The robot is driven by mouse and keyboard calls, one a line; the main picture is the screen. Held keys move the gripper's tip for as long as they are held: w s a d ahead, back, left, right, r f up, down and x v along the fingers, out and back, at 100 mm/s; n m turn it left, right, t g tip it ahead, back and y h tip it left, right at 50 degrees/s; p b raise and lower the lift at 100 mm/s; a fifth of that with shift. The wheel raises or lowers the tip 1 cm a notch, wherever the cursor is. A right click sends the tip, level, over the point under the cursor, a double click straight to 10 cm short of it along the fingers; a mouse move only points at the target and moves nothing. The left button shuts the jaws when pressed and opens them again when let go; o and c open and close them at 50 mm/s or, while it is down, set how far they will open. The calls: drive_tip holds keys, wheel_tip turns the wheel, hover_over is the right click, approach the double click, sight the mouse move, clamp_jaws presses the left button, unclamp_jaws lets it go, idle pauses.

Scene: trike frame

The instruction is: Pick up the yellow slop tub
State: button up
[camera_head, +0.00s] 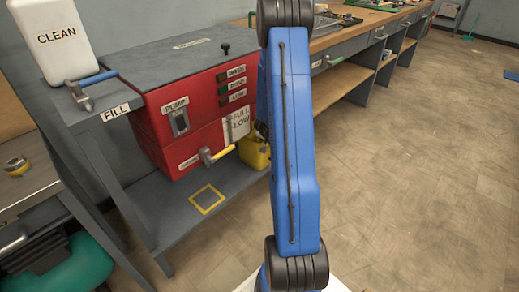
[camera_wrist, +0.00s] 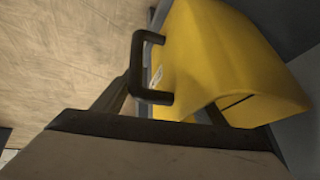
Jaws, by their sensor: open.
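The yellow slop tub (camera_head: 255,153) is at the right end of the grey stand's lower shelf, partly hidden behind my blue arm in the head view. In the wrist view the tub (camera_wrist: 222,60) fills the upper right, close up and looking tilted, with a dark bracket handle (camera_wrist: 139,65) on its near side. My gripper (camera_wrist: 168,95) is open at the bottom of the wrist view. The handle appears between its two fingers, but I cannot tell whether they touch it.
A red pump unit (camera_head: 190,120) with a yellow-handled tap stands on the grey shelf (camera_head: 160,205), beside a yellow outlined square. A white CLEAN container (camera_head: 52,40) is above left. A long workbench (camera_head: 345,40) runs behind. The tiled floor (camera_head: 420,170) at right is clear.

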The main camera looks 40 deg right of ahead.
clamp_jaws()
drive_tip(key=shift+r, duration=0.1)
idle(0.4)
